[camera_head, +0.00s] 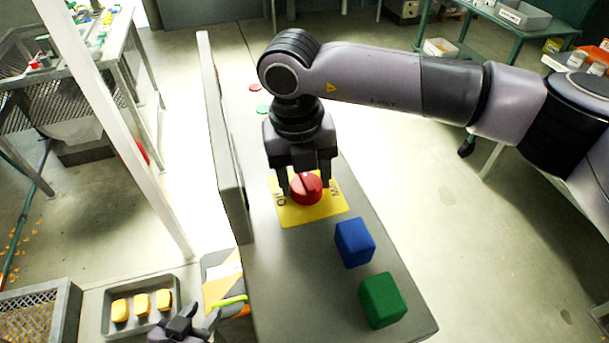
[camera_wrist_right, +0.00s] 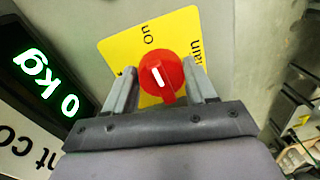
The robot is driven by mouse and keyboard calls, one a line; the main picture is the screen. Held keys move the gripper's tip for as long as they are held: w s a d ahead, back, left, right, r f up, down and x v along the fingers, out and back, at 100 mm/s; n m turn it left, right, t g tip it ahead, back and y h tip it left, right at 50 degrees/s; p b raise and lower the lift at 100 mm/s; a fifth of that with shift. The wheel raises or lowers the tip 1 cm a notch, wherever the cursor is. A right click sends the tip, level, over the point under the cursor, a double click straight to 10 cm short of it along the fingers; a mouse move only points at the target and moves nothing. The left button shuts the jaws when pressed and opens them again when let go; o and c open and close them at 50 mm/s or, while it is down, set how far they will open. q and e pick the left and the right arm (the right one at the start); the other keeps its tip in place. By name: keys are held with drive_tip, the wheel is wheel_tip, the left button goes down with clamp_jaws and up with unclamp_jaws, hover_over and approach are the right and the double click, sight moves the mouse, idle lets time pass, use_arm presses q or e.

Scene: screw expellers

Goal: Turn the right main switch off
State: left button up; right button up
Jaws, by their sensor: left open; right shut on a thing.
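The main switch is a red round knob (camera_head: 306,189) on a yellow label plate (camera_head: 300,217) on top of a grey cabinet. In the right wrist view the knob (camera_wrist_right: 160,77) has a raised grip with a white mark, which points roughly toward the word "On" on the yellow plate (camera_wrist_right: 125,50). My right gripper (camera_head: 305,186) is above the plate, pointing down, shut on the knob with one finger on each side. My left gripper (camera_head: 199,315) is open and empty at the bottom left, low beside the cabinet, partly cut off by the frame edge.
A blue block (camera_head: 355,243) and a green block (camera_head: 383,300) stand on the cabinet (camera_head: 400,325) in front of the switch. A tray (camera_head: 108,325) with yellow pieces is near my left gripper. A display (camera_wrist_right: 45,75) reads "0 kg". Floor right of the cabinet is clear.

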drive_tip(key=n+b, duration=0.4)
drive_tip(key=b, duration=0.1)
drive_tip(key=shift+f+n, duration=0.25)
drive_tip(key=shift+n, duration=0.15)
drive_tip(key=n+b, duration=0.2)
drive_tip(key=n, duration=0.1)
drive_tip(key=shift+s+r+n+t+b, duration=0.1)
drive_tip(key=shift+s+n+t+b, duration=0.05)
drive_tip(key=shift+n+t+b, duration=0.15)
drive_tip(key=shift+n, duration=0.4)
drive_tip(key=n+b, duration=0.2)
drive_tip(key=n, duration=0.1)
drive_tip(key=shift+s+n+y, duration=0.1)
drive_tip(key=shift+n+y, duration=0.2)
drive_tip(key=shift+y, duration=0.1)
drive_tip(key=n+b, duration=0.1)
drive_tip(key=n, duration=0.2)
drive_tip(key=shift+r, duration=0.1)
drive_tip(key=shift+s+n, duration=0.1)
drive_tip(key=shift+n, duration=0.6)
drive_tip(key=shift+r, duration=0.1)
drive_tip(key=o, duration=1)
